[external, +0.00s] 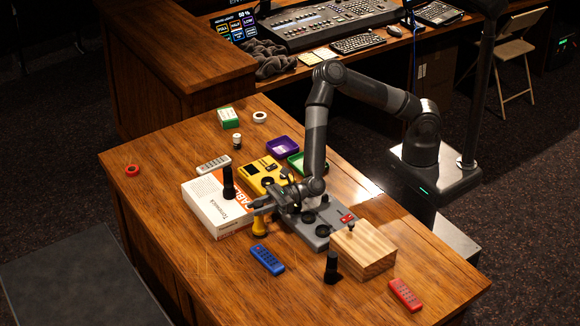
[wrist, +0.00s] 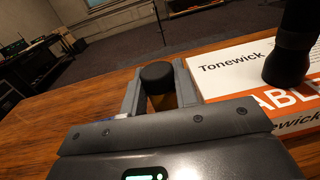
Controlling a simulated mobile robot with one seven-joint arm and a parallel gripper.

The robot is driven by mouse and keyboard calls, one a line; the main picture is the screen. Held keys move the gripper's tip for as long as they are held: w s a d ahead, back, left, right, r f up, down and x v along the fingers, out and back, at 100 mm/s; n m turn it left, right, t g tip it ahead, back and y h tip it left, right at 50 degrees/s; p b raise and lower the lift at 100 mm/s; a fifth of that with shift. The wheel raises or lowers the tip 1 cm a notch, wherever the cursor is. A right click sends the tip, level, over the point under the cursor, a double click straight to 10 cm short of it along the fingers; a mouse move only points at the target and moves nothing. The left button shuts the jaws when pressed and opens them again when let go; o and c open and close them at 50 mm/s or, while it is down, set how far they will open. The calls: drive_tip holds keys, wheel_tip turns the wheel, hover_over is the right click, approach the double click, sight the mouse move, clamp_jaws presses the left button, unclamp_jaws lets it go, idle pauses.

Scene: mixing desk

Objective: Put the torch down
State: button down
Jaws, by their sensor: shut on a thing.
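A yellow torch with a black top stands upright between the fingers of my gripper (external: 262,207), which is shut on it. The torch's yellow lower part (external: 259,228) shows below the fingers in the external view. Its black top (wrist: 157,77) shows between the fingers in the wrist view. The torch is beside the near right corner of a white and orange box (external: 214,212). Its lower end is at or just above the desk; I cannot tell whether it touches.
A black torch (external: 228,183) stands on the box, and another (external: 332,268) stands by a wooden block (external: 363,250). A blue remote (external: 267,260) lies near the held torch. A grey panel (external: 318,225) lies under my arm. The desk's left front (external: 165,215) is clear.

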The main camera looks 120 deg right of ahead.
wheel_tip(320, 180, up, 23)
drive_tip(key=w+d+f+n+y, duration=0.1)
drive_tip(key=w+d+n+y, duration=0.25)
drive_tip(key=d, duration=0.85)
drive_tip(key=s+d+n+y, duration=0.1)
drive_tip(key=s+d+y, duration=0.1)
drive_tip(key=d, duration=0.8)
drive_tip(key=s+d+y, duration=0.2)
drive_tip(key=d, duration=0.8)
drive_tip(key=w+a+f, duration=0.4)
drive_tip(key=f, duration=0.3)
drive_tip(key=w+a+f, duration=0.4)
drive_tip(key=a+f, duration=0.1)
drive_tip(key=f, duration=0.3)
drive_tip(key=shift+w+f+g, duration=0.2)
drive_tip(key=shift+w+g, duration=0.05)
drive_tip(key=shift+g, duration=0.15)
drive_tip(key=shift+f, duration=0.15)
drive_tip(key=c, duration=1.1)
unclamp_jaws()
